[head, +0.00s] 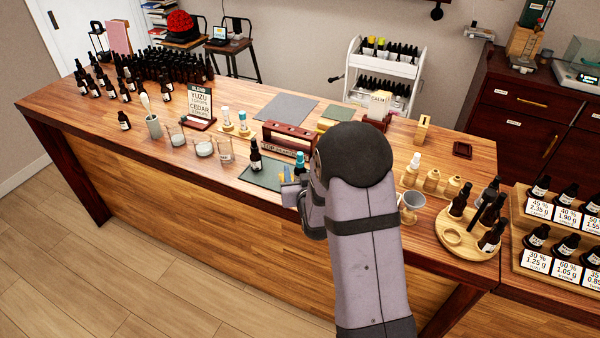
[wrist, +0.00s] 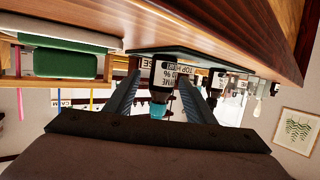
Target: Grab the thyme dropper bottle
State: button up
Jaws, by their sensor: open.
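A dark dropper bottle with a teal cap (head: 299,160) stands on the dark green mat (head: 258,176), partly hidden by my arm in the head view. In the wrist view, which is upside down, this bottle (wrist: 162,76) shows a white label with letters ending in "ME", partly readable. My gripper (head: 291,190) is open at the mat's near edge. In the wrist view its two fingers (wrist: 160,92) stand on either side of the teal-capped bottle, with gaps visible. A second, dark-capped dropper bottle (head: 255,158) stands on the mat to the left.
A wooden rack (head: 290,136) stands just behind the mat. Glass beakers (head: 203,146) are to the left. A metal funnel (head: 411,200) and a round wooden tray (head: 466,240) with dark bottles are to the right. Many bottles crowd the counter's far left.

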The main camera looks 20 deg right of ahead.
jog(key=shift+p+x, duration=0.8)
jog(key=shift+x, duration=1.2)
jog(key=c, duration=1.2)
